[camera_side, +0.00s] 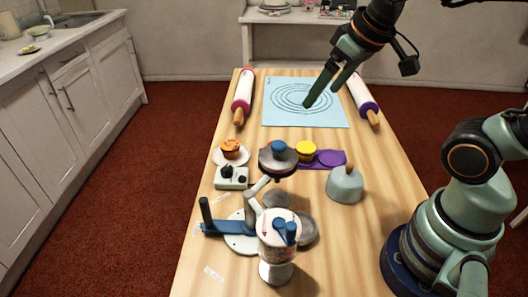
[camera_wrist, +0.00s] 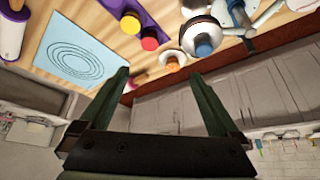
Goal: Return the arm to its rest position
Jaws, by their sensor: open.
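My gripper (camera_side: 325,88) is open and empty. In the side view it hangs above the light blue mat (camera_side: 277,116) with printed rings, at the far part of the wooden table (camera_side: 190,274). In the wrist view the two dark green fingers of my gripper (camera_wrist: 160,88) stand wide apart with nothing between them. The mat (camera_wrist: 52,58) shows at the upper left there, and the cabinets lie behind the fingers. How high the fingertips are above the mat I cannot tell exactly.
Rolling pins (camera_side: 243,97) (camera_side: 361,95) flank the mat. Nearer stand an orange cupcake (camera_side: 231,147), a turntable with a blue knob (camera_side: 278,158), a purple tray (camera_side: 331,158), a grey dome (camera_side: 345,185) and a white stand mechanism (camera_side: 279,235). The table's right strip beyond the dome looks clear.

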